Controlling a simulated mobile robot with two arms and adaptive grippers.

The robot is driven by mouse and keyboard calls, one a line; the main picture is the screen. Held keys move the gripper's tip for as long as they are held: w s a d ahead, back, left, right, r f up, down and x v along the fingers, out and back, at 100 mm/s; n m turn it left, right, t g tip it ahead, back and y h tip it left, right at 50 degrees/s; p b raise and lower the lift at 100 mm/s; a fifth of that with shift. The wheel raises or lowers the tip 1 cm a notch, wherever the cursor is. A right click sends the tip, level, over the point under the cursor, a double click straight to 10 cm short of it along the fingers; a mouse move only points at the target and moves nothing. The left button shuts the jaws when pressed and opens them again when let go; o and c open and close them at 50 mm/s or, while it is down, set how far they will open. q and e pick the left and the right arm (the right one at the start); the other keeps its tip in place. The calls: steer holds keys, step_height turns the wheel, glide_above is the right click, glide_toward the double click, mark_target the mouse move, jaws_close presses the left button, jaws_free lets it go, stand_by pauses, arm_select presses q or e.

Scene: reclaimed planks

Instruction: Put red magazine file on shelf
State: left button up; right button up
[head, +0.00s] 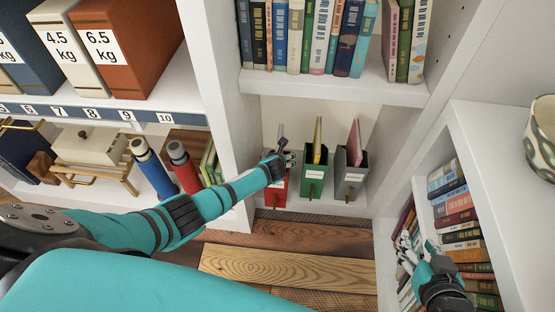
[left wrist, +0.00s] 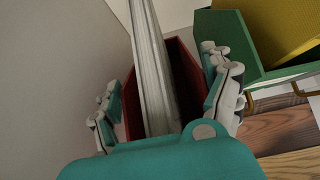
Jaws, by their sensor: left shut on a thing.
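The red magazine file (head: 281,188) stands in the low bay of the white shelf (head: 330,203), left of the green file, with pale papers inside. My left gripper (head: 283,160) is at its top; the arm hides part of the file. In the left wrist view, the fingers (left wrist: 168,95) straddle the red file (left wrist: 186,80), shut on its sides. My right gripper (head: 413,249) is in front of the books at lower right, its fingers apart and nothing seen between them.
A green file (head: 314,178) and a grey file (head: 350,178) stand to the right of the red one. The white side panel (head: 232,130) is close on the left. Books (head: 455,210) fill the right shelf. A patterned bowl (head: 541,138) is above it.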

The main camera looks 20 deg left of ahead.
arm_select(q)
steer(key=shift+f, duration=0.2)
arm_select(e)
steer(key=shift+w+a+r+t, duration=0.25)
steer(key=shift+w+r+t, duration=0.25)
steer(key=shift+r, duration=0.15)
stand_by(0.7)
arm_select(q)
steer(key=o, duration=1.6)
steer(key=v, duration=1.2)
steer(key=shift+f, duration=0.1)
